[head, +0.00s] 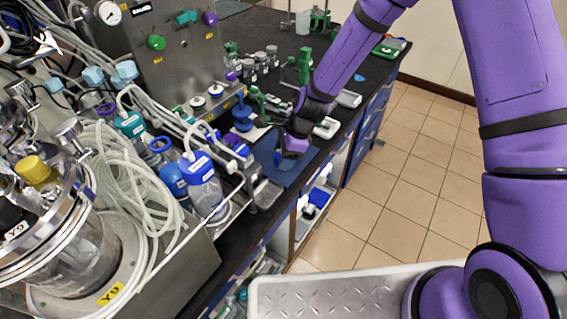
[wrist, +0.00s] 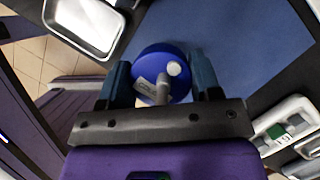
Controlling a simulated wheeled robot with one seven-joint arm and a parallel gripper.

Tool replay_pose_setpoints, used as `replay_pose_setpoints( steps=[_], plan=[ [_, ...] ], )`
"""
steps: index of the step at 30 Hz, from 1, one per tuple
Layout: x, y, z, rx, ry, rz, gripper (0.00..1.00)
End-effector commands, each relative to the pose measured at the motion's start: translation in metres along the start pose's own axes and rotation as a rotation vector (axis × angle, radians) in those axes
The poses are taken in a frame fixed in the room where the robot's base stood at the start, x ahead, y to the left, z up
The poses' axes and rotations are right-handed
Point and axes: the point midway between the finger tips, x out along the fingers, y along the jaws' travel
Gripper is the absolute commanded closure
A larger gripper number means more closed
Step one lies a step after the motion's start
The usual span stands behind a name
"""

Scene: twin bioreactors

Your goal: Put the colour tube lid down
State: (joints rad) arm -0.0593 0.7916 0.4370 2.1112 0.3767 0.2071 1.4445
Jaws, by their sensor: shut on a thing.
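A round blue lid (wrist: 148,58) with a pale label, a white round spot and a grey stem shows in the wrist view. My gripper (wrist: 160,66) is shut on it, one dark finger on each side. A blue mat (wrist: 235,45) lies below and beyond the lid. I cannot tell whether the lid touches the mat. In the head view my gripper is low over the same mat (head: 293,178) near the bench's edge, and my arm hides most of the lid.
A shallow metal tray (wrist: 86,22) lies beside the mat. A white rack (wrist: 290,132) is at the lower right of the wrist view. In the head view, blue-capped bottles (head: 200,180) and tubing crowd the left, and a metal panel (head: 180,55) stands behind.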

Motion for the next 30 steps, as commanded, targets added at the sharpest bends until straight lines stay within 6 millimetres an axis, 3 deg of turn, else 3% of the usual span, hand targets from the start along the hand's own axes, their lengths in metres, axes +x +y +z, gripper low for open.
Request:
replay_pose_setpoints(
  steps=[10, 21, 22, 24, 25, 30],
  plan=[
    [0.03, 0.0, -0.013, 0.001, 0.0, 0.002, 0.64],
    [0.034, 0.0, -0.014, 0.001, 0.0, 0.001, 0.64],
    [0.034, 0.0, -0.014, 0.001, 0.0, 0.001, 0.37],
    [0.034, 0.0, -0.014, 0.0, 0.0, 0.001, 0.21],
    [0.034, 0.0, -0.014, 0.0, 0.0, 0.0, 0.16],
    [0.034, 0.0, -0.014, 0.0, 0.0, 0.001, 0.16]
  ],
)
